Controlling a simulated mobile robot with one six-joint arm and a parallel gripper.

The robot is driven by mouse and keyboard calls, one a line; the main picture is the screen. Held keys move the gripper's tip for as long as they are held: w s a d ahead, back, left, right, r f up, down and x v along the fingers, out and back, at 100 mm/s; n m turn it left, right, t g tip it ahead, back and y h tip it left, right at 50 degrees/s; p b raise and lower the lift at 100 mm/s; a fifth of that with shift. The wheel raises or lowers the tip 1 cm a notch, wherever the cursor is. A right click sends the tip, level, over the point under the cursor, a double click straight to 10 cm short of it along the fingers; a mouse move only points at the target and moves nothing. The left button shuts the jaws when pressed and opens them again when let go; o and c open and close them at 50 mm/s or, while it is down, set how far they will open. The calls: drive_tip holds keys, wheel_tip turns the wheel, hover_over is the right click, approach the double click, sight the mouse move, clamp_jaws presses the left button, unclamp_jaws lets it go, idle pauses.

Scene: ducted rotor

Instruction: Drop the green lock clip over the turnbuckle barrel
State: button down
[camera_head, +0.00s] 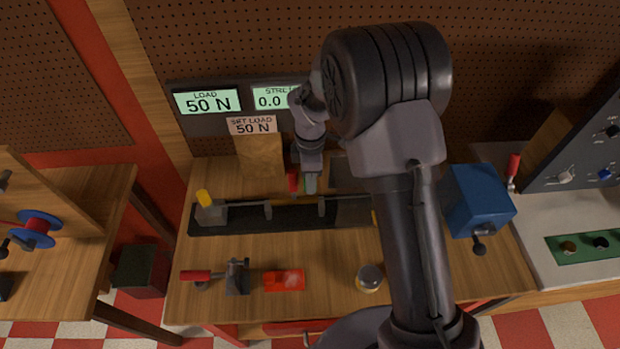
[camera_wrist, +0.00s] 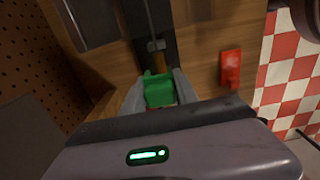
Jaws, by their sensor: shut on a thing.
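My gripper (camera_wrist: 160,98) is shut on the green lock clip (camera_wrist: 158,88), which sits between the two fingers in the wrist view. In the head view my gripper (camera_head: 309,184) is over the back part of the bench, just behind the dark test rig (camera_head: 290,218). Only a little green of the clip shows there. In the wrist view a brass-coloured piece (camera_wrist: 160,62), perhaps the turnbuckle barrel, lies just beyond the clip in line with a thin rod. I cannot tell whether the clip touches it; my arm hides the rig's right part in the head view.
A load display (camera_head: 207,101) reads 50 N behind the bench. In front of the rig are a red-handled clamp (camera_head: 236,277), a red tray (camera_head: 284,280) and a round jar (camera_head: 369,277). A blue box (camera_head: 478,199) stands at right. A yellow-topped post (camera_head: 206,204) marks the rig's left end.

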sight(310, 197)
drive_tip(key=shift+f+b, duration=2.95)
drive_tip(key=shift+f, duration=1.45)
drive_tip(key=shift+f, duration=0.1)
drive_tip(key=c, duration=0.9)
unclamp_jaws()
drive_tip(key=shift+o, duration=0.2)
wheel_tip(310, 197, up, 18)
drive_tip(key=p, duration=0.3)
drive_tip(key=shift+f, duration=0.25)
